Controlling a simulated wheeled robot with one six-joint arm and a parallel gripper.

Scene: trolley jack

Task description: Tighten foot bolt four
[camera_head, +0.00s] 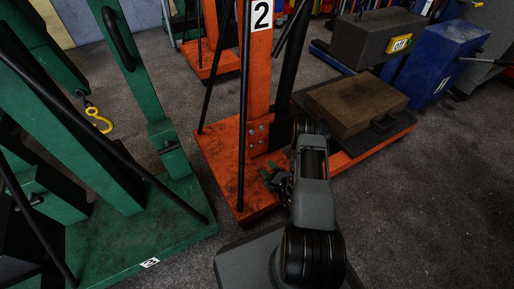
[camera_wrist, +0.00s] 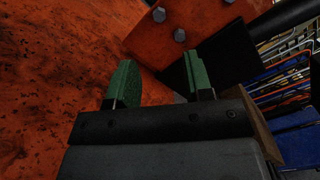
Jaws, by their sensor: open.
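The orange post (camera_head: 258,70) marked "2" stands on an orange base plate (camera_head: 222,160). Several grey foot bolts (camera_head: 257,134) sit in a cluster low on the post. No numbers show on the bolts, so I cannot tell which is bolt four. My gripper (camera_head: 272,178) is above the base plate, in front of and below the bolts. Its green fingers (camera_wrist: 159,82) are apart with nothing between them, short of the bolts.
A brown block (camera_head: 355,104) lies on the orange base to the right. Black rods (camera_head: 244,100) stand beside the post. A green machine (camera_head: 150,215) with sloping black bars is at left. A grey box (camera_head: 372,42) and blue unit (camera_head: 445,60) stand behind. Grey floor is free at right.

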